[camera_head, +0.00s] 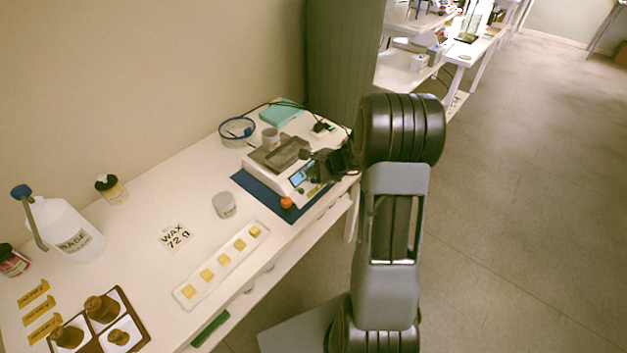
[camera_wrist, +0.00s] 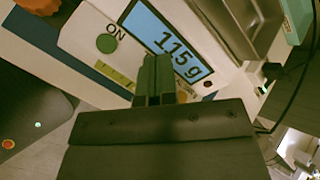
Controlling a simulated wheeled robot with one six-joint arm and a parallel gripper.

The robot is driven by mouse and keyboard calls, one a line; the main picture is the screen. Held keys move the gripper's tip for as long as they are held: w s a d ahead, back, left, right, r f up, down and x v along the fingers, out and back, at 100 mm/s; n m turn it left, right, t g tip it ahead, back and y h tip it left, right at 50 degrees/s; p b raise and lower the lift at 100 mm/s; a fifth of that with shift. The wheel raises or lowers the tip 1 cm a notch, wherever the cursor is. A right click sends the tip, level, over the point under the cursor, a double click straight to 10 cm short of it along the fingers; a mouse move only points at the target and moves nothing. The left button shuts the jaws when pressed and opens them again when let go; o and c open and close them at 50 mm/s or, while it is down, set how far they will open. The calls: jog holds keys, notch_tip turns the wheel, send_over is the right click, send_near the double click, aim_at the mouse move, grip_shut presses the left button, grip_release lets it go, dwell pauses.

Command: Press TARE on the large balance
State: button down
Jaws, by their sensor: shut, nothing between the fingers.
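The large balance (camera_head: 262,172) is white and stands on a blue mat (camera_head: 250,184) at the far end of the bench. A grey metal tray (camera_head: 285,152) rests on top of it. Its lit display (camera_wrist: 168,40) reads 115 g in the wrist view. A green button (camera_wrist: 106,44) marked ON sits beside the display. My gripper (camera_wrist: 158,62) is shut and empty, its fingertips over the front panel by the display's lower edge; I cannot tell whether they touch. No TARE label is readable; the fingers cover part of the panel. My gripper also shows at the balance's front right in the head view (camera_head: 308,160).
An orange knob (camera_head: 287,203) is at the balance's front corner. A black cable (camera_wrist: 295,95) runs beside the balance.

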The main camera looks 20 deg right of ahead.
aim_at(313, 181)
jog(key=shift+f, duration=0.25)
jog(key=shift+f+b, duration=0.2)
jog(key=shift+b, duration=0.35)
jog(key=shift+f+b, duration=0.35)
jog(key=shift+b, duration=0.05)
dwell(0.5)
dwell(0.3)
jog(key=shift+r+p, duration=0.5)
jog(key=shift+r, duration=0.3)
jog(key=shift+r+p, duration=1.9)
jog(key=shift+r, duration=0.6)
